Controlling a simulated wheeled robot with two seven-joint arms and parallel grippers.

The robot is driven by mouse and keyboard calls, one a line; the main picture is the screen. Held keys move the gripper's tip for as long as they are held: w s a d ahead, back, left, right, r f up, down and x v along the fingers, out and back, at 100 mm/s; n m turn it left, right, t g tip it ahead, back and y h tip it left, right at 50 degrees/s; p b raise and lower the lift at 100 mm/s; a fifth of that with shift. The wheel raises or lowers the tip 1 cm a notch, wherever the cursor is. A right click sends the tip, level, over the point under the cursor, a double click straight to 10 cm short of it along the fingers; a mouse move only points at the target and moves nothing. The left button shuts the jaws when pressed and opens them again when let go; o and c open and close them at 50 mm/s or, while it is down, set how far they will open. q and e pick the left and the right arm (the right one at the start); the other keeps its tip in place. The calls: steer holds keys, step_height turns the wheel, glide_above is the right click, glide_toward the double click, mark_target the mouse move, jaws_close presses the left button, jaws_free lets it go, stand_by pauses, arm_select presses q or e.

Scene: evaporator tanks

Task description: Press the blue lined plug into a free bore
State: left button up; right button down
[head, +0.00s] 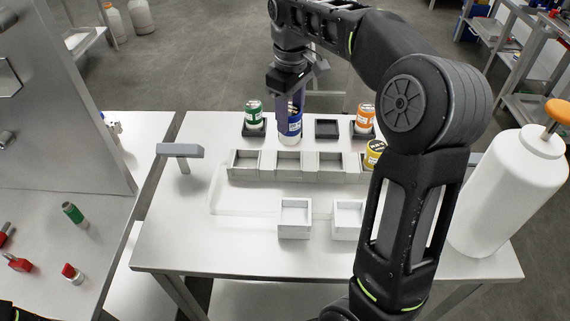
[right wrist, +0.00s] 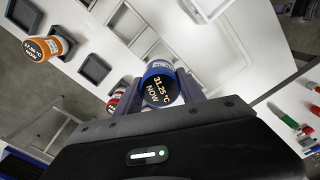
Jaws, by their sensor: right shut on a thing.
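My right gripper (head: 290,113) points down over the far part of the table and is shut on a blue can (head: 289,130). In the right wrist view the same can (right wrist: 160,86) is between the fingers, its dark top reading "31.25 °C NOW". I cannot tell whether the can touches the surface below. No blue lined plug can be made out apart from this can. A green plug (head: 74,213) and a red plug (head: 71,272) are on the left bench. No bore can be clearly made out. My left gripper is not in view.
A green can (head: 253,115), an orange can (head: 365,117) and a yellow can (head: 374,152) stand on the table, near an empty black tray (head: 327,129). A row of grey boxes (head: 288,173) and a white box (head: 295,233) are nearer. A white jug (head: 510,190) stands right.

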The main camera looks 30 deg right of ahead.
mark_target(289, 135)
steer(key=shift+w+a+f, duration=0.1)
steer(key=shift+w+f, duration=0.1)
steer(key=shift+f, duration=0.15)
step_height(289, 135, down, 3)
steer(key=shift+s+r+b, duration=0.1)
steer(key=shift+s+b, duration=0.05)
steer(key=shift+b, duration=0.9)
step_height(289, 135, down, 2)
steer(key=shift+f+p, duration=0.1)
steer(key=shift+p, duration=0.4)
steer(key=shift+f, duration=0.3)
step_height(289, 135, down, 3)
steer(key=shift+f, duration=0.4)
